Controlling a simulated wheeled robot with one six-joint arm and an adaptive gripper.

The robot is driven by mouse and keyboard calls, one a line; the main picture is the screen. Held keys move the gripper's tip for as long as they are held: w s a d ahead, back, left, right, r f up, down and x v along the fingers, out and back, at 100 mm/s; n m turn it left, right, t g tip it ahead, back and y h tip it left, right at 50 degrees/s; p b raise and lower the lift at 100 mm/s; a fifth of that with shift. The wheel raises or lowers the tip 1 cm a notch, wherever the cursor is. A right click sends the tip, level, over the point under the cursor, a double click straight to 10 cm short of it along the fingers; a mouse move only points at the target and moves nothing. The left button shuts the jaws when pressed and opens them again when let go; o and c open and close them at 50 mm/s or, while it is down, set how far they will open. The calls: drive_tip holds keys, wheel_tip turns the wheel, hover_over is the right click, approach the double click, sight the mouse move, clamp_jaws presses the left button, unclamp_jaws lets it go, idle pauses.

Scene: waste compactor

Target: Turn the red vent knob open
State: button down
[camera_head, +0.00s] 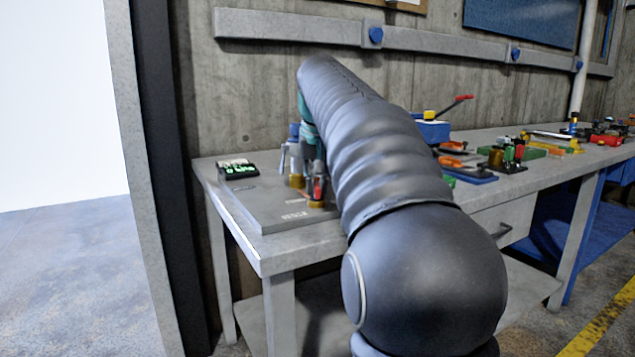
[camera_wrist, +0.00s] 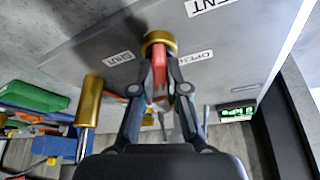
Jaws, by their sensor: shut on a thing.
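The red vent knob (camera_wrist: 159,78) stands on a round brass base (camera_wrist: 158,42) on a grey panel (camera_wrist: 85,45). My gripper (camera_wrist: 160,70) is shut on the red knob, with one finger on each side of it. A label reading SHUT (camera_wrist: 117,58) and one reading OPEN (camera_wrist: 195,57) lie on either side of the brass base. In the head view the red knob (camera_head: 318,187) shows beside my gripper (camera_head: 311,172), partly hidden by it. I cannot tell the knob's exact angle.
A brass and blue cylinder (camera_wrist: 90,100) stands close to my gripper. A small green-lit display (camera_head: 238,169) sits at the panel's back left. Tools and a blue box (camera_head: 432,130) lie on the workbench (camera_head: 345,235) to the right of my arm.

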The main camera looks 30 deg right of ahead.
drive_tip(key=shift+r+n+y+p, duration=0.2)
drive_tip(key=shift+n+y+p, duration=0.2)
drive_tip(key=shift+n+p, duration=0.3)
drive_tip(key=n, duration=0.1)
drive_tip(key=n+y, duration=0.1)
drive_tip(key=n, duration=0.1)
drive_tip(key=shift+d+f+n, duration=0.1)
drive_tip(key=shift+f+n, duration=0.1)
drive_tip(key=shift+n, duration=0.1)
drive_tip(key=c, duration=1.2)
unclamp_jaws()
drive_tip(key=v, duration=1.2)
drive_tip(key=shift+s+d, duration=0.1)
drive_tip(key=shift+s, duration=0.05)
